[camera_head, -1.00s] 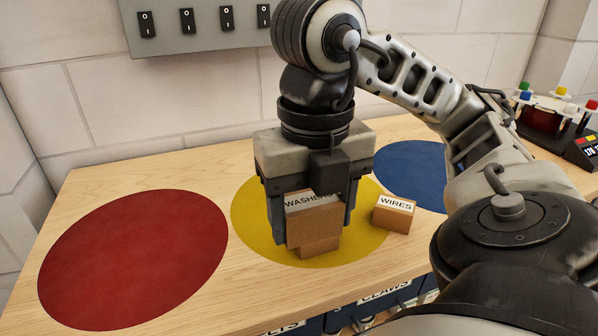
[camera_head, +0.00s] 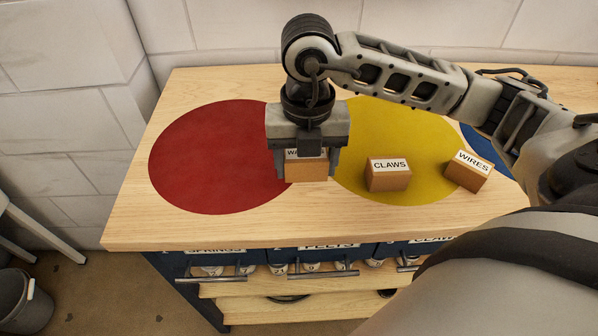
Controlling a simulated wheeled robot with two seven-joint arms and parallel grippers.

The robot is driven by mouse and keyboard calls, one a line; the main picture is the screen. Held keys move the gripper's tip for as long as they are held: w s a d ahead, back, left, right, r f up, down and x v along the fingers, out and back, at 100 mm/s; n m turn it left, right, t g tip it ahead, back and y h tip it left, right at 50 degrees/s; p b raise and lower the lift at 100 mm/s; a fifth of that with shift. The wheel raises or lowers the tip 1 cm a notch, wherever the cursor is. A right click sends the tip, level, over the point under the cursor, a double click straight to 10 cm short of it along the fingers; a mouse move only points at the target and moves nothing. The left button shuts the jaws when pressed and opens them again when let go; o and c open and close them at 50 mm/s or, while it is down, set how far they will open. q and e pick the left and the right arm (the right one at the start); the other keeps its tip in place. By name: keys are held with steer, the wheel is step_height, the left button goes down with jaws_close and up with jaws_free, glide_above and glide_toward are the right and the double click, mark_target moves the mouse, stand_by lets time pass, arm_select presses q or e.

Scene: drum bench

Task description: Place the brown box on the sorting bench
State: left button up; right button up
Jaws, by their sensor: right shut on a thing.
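My right gripper (camera_head: 307,172) is shut on a brown box (camera_head: 308,172) with a white label, mostly hidden by the jaws; only "WA" reads. The box is over the gap between the red circle (camera_head: 205,160) and the yellow circle (camera_head: 425,130) on the wooden sorting bench (camera_head: 150,222). I cannot tell whether it touches the bench. A brown box marked CLAWS (camera_head: 389,178) sits on the yellow circle. Another marked WIRES (camera_head: 466,176) sits at that circle's right edge. My left gripper is not in view.
Part of a blue circle (camera_head: 484,143) shows at the right, behind my right arm. Labelled drawers (camera_head: 240,262) are under the bench's front edge. A grey bin (camera_head: 24,300) stands on the floor at lower left. The red circle is clear of boxes.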

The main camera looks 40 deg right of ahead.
mark_target(299, 191)
steer(key=shift+w+a+f, duration=0.2)
steer(key=shift+w+f, duration=0.25)
steer(key=shift+f, duration=0.1)
steer(key=shift+w+f+p, duration=0.15)
steer(key=shift+f+p, duration=0.05)
steer(key=shift+f, duration=0.7)
steer(key=shift+w+f+p, duration=0.1)
steer(key=shift+f+p, duration=0.05)
steer(key=shift+f, duration=0.7)
steer(key=shift+f, duration=0.1)
steer(key=shift+f+b, duration=0.15)
steer(key=shift+b, duration=0.15)
steer(key=o, duration=1)
step_height(299, 191, up, 13)
steer(key=shift+f, duration=0.2)
steer(key=shift+s, duration=0.1)
